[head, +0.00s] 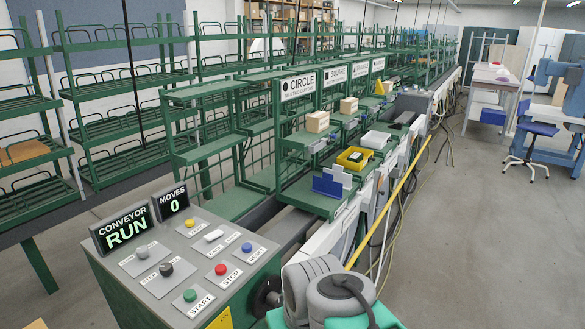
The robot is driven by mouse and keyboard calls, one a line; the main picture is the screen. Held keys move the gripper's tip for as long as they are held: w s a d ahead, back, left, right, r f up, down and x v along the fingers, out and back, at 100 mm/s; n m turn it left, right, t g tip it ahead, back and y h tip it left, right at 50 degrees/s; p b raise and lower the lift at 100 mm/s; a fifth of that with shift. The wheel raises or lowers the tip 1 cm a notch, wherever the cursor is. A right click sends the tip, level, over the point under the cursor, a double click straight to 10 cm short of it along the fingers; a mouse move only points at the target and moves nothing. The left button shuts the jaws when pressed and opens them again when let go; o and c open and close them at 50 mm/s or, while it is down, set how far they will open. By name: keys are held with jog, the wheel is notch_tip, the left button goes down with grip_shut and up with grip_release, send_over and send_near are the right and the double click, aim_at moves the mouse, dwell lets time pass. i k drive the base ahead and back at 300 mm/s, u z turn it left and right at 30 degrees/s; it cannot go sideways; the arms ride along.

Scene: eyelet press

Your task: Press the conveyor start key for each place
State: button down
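The grey control box stands at the lower left. Its green START key (190,295) sits nearest the front on a labelled plate, and nothing covers it. The conveyor display (125,228) reads RUN in green, and the moves display (172,203) reads 0. Places along the green line carry signs: the circle sign (298,86), the square sign (334,76) and further ones too small to read surely. My grey and teal arm parts show at the bottom, right of the box. My gripper's fingers are not in view.
A red STOP key (220,270), blue RESET key (247,247), yellow key (190,222), white switch (213,236) and dark knob (166,269) share the panel. A yellow bin (354,159) and blue holder (327,185) stand on the line. Floor at right is mostly clear; cables lie beside the line.

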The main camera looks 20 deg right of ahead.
aim_at(189, 295)
jog(key=z, duration=0.2)
jog(key=i, duration=0.4)
jog(key=u, duration=1.4)
